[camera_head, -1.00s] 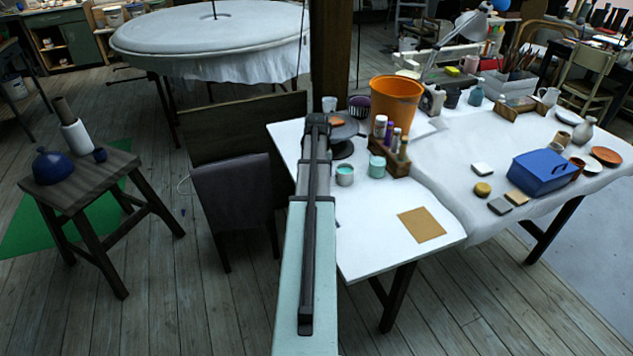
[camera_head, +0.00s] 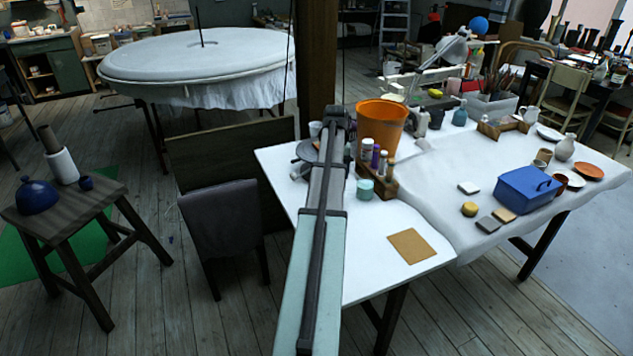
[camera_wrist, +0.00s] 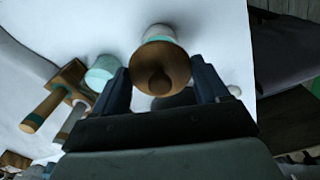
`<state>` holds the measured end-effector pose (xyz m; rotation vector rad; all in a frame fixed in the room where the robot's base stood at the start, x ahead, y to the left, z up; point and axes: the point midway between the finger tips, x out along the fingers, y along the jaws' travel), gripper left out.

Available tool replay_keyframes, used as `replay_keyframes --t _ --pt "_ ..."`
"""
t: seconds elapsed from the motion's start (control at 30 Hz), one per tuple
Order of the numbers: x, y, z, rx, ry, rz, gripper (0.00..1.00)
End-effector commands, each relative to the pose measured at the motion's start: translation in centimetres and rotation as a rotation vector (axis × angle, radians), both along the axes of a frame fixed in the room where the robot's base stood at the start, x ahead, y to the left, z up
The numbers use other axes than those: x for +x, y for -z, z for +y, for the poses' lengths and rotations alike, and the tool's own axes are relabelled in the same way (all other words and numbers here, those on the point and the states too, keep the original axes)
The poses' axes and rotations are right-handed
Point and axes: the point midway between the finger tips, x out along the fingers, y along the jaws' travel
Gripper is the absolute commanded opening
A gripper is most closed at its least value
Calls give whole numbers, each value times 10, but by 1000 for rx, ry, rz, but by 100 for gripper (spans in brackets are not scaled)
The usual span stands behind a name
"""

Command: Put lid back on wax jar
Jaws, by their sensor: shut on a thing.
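In the wrist view my gripper (camera_wrist: 161,84) has one finger on each side of a brown round lid (camera_wrist: 160,69) with a knob facing the camera. It is shut on the lid. The wax jar (camera_wrist: 158,32) shows just beyond the lid, with a pale rim and a teal band, partly covered by the lid. I cannot tell whether lid and jar touch. In the head view my arm hides the gripper, lid and wax jar.
A teal cup (camera_head: 365,189) stands close by; it also shows in the wrist view (camera_wrist: 102,72). Beside it are a wooden rack of bottles (camera_head: 390,184) and an orange bucket (camera_head: 381,122). A brown square (camera_head: 412,246) lies on the white table's clear front part.

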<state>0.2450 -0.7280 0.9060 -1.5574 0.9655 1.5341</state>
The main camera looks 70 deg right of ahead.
Motion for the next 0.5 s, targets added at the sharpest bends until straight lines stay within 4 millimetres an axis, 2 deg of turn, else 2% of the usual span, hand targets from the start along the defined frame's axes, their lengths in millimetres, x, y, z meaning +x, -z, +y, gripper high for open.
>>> replay_keyframes --t 0.03,0.1,0.5 --pt "0 -4 -11 1 1 0 45" --pt "3 -5 -15 6 -7 1 45" --pt "3 5 -13 18 -26 5 45"
